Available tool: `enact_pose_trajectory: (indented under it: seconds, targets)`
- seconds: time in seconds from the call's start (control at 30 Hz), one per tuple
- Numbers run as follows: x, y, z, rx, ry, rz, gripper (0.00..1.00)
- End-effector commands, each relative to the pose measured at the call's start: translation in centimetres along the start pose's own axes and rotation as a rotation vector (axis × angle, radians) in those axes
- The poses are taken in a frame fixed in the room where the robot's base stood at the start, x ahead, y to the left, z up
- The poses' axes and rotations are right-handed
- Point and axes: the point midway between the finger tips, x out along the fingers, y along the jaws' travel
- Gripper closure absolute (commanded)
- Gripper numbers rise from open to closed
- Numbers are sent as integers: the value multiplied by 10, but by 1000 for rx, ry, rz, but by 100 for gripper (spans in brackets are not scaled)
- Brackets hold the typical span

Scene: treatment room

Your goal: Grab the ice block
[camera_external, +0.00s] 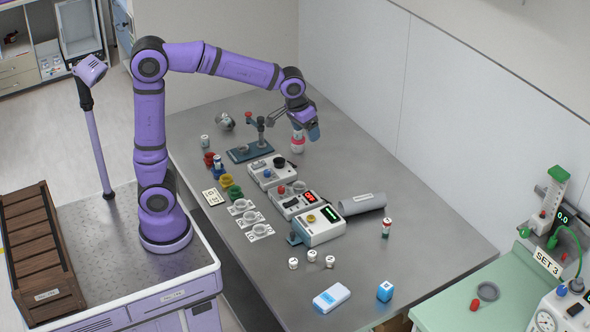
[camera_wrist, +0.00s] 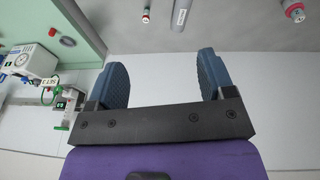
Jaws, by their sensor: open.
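A flat pale blue and white block (camera_external: 331,297), which looks like the ice block, lies on the grey table near its front edge. A smaller bright blue cube (camera_external: 385,291) with a white mark sits just right of it. My gripper (camera_external: 312,130) is at the back of the table, far from both, above or beside a pink and white bottle (camera_external: 298,142). In the wrist view my gripper (camera_wrist: 161,78) has its two blue fingers wide apart with nothing between them. Neither the block nor the cube shows in the wrist view.
A stand (camera_external: 251,150) is near my gripper. A green table (camera_external: 465,310) adjoins at right.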

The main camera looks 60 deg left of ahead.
Motion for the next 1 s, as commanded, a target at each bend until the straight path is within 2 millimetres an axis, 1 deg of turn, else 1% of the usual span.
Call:
enact_pose_trajectory:
  seconds: [0.03, 0.17, 0.2, 0.37, 0.5, 0.57, 0.63, 0.77, 0.8, 0.87, 0.9, 0.97, 1.0]
  targets:
    - [14, 16, -9, 1, -16, -1, 24]
    - [45, 53, -29, -13, -46, -4, 24]
    - [56, 65, -34, -17, -55, -5, 24]
    - [102, 113, -48, -34, -90, -12, 24]
    - [146, 156, -53, -49, -120, -22, 24]
    - [167, 174, -53, -55, -133, -27, 24]
    - [192, 195, -51, -62, -148, -34, 24]
    - [238, 234, -43, -76, -173, -47, 24]
    - [253, 245, -39, -80, -181, -52, 24]
    - [276, 262, -32, -87, -192, -60, 24]
    - [292, 272, -26, -92, -199, -65, 24]
    - [314, 288, -18, -98, -209, -73, 24]
    - [328, 297, -12, -102, -215, -78, 24]
